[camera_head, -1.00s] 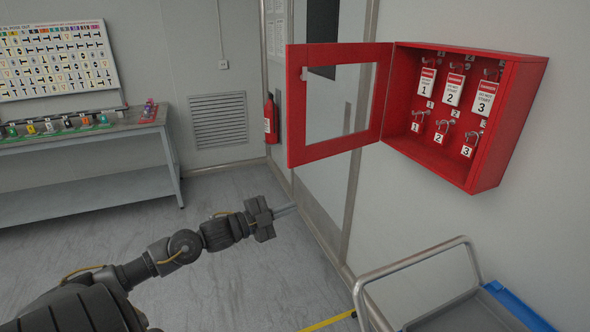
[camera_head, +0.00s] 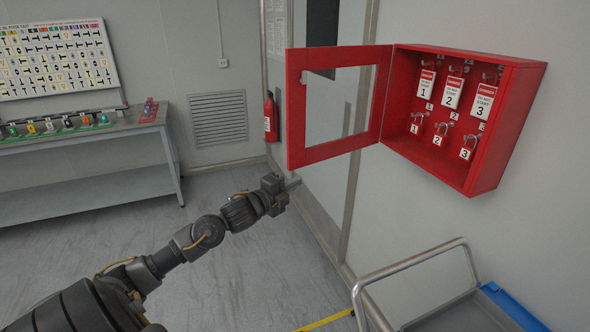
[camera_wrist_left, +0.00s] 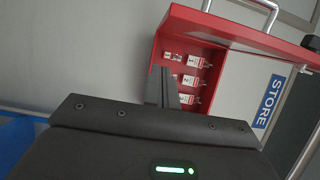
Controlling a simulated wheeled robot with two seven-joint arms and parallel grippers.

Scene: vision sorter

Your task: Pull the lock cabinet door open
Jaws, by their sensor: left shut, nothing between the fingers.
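The red lock cabinet (camera_head: 508,128) hangs on the right wall with its door (camera_head: 335,151) swung wide open to the left. The door has a red frame around a clear pane. Inside, numbered tags and padlocks hang in rows. My left gripper (camera_head: 294,183) is just below the door's lower left corner, apart from it, shut and empty. In the left wrist view, the gripper fingers (camera_wrist_left: 162,88) point towards the cabinet (camera_wrist_left: 188,50), and the door (camera_wrist_left: 240,30) with a metal handle (camera_wrist_left: 268,12) crosses the top right. My right gripper is not in view.
A metal cart (camera_head: 412,256) with a blue item (camera_head: 515,305) stands below the cabinet at lower right. A fire extinguisher (camera_head: 269,118) is on the back wall. A workbench (camera_head: 95,183) stands at left. The floor between is clear.

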